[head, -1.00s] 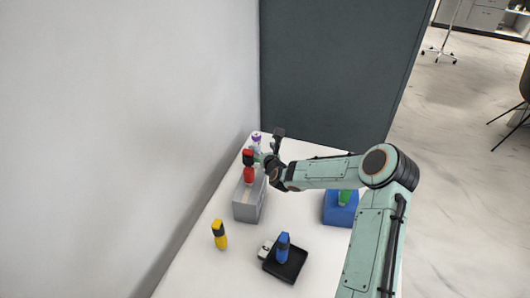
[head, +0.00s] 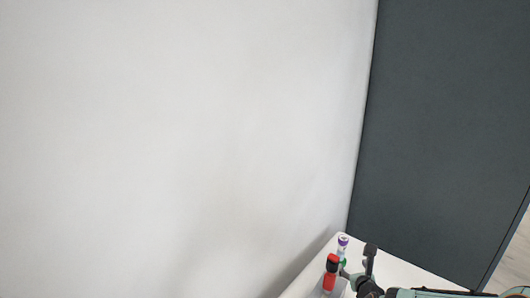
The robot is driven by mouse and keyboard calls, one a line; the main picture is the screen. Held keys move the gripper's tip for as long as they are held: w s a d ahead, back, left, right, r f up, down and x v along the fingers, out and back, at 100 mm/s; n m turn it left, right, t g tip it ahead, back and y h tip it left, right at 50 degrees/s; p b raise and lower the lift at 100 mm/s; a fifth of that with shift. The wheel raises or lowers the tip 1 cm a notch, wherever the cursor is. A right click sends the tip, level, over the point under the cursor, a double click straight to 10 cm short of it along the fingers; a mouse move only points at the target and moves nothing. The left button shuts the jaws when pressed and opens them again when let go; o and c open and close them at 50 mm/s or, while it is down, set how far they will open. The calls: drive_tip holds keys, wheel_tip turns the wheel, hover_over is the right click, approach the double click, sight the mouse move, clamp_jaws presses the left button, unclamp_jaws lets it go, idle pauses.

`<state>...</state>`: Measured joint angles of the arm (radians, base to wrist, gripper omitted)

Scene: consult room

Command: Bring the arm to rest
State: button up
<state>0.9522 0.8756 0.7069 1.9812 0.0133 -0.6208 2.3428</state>
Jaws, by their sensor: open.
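My gripper (head: 366,267) shows small and dark at the bottom of the head view, over the far end of the white table. It is open, with no object visible in it.
A bottle with a purple and white top (head: 342,242) stands behind the red one, at the far corner of the white table (head: 408,273). A pale wall (head: 180,130) fills the left. A dark grey panel (head: 450,130) rises behind the table.

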drive_tip(key=s+a+r+m+g+y, duration=0.1)
drive_tip(key=s+a+r+m+g, duration=0.2)
drive_tip(key=s+m, duration=0.9)
drive_tip(key=s+a+r+m+g+y, duration=0.1)
drive_tip(key=s+a+r+m+g, duration=0.3)
drive_tip(key=s+a+m, duration=0.5)
drive_tip(key=s+a+r+m+g+y, duration=0.1)
drive_tip(key=s+a+r+m+g, duration=0.2)
drive_tip(key=s+m, duration=1.1)
drive_tip(key=s+a+g, duration=0.2)
drive_tip(key=a, duration=0.1)
drive_tip(key=shift+s+a+r+m+g, duration=0.15)
drive_tip(key=shift+a+m+g, duration=0.1)
drive_tip(key=shift+m+g, duration=0.05)
